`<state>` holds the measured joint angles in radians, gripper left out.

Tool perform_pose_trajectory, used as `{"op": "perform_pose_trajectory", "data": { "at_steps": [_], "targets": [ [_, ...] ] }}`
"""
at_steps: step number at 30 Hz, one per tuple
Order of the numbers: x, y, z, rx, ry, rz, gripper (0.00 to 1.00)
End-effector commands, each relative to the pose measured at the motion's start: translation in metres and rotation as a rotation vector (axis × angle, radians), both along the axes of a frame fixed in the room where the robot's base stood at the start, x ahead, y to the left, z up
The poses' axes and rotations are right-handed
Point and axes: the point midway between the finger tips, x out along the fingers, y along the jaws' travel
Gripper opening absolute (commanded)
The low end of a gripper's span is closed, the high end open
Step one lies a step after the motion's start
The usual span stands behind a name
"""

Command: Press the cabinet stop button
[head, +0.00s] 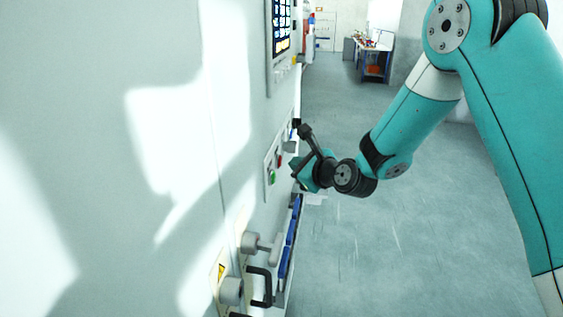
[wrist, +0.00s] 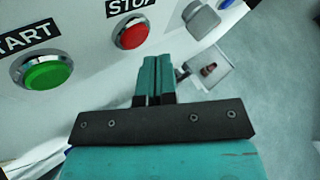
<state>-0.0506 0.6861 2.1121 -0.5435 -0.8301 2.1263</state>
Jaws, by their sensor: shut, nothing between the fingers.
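The red stop button (wrist: 131,33) with a metal ring sits under a black STOP label (wrist: 128,5) on the white cabinet face in the wrist view. The green start button (wrist: 43,72) is to its left under a START label (wrist: 22,38). My gripper (wrist: 156,60) is shut and empty, its teal fingertips just below and right of the red button in the picture. I see no clear contact. In the head view my gripper (head: 297,169) is beside the button plate (head: 268,180), near the small red and green buttons.
A grey knob (wrist: 201,18) is right of the stop button. A small pale tray (wrist: 214,78) with a reddish-brown item lies beyond the fingers. In the head view, a screen (head: 282,28) is above, and black handles (head: 263,287) stick out below. Grey floor (head: 345,240) is clear on the right.

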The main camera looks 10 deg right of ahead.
Motion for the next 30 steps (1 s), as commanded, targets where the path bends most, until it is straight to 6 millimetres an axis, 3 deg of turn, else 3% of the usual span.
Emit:
{"op": "perform_pose_trajectory", "data": {
  "at_steps": [30],
  "targets": [
    [0.0034, 0.0085, 0.0003, 0.000, 0.000, 0.000, 0.00]
  ]
}}
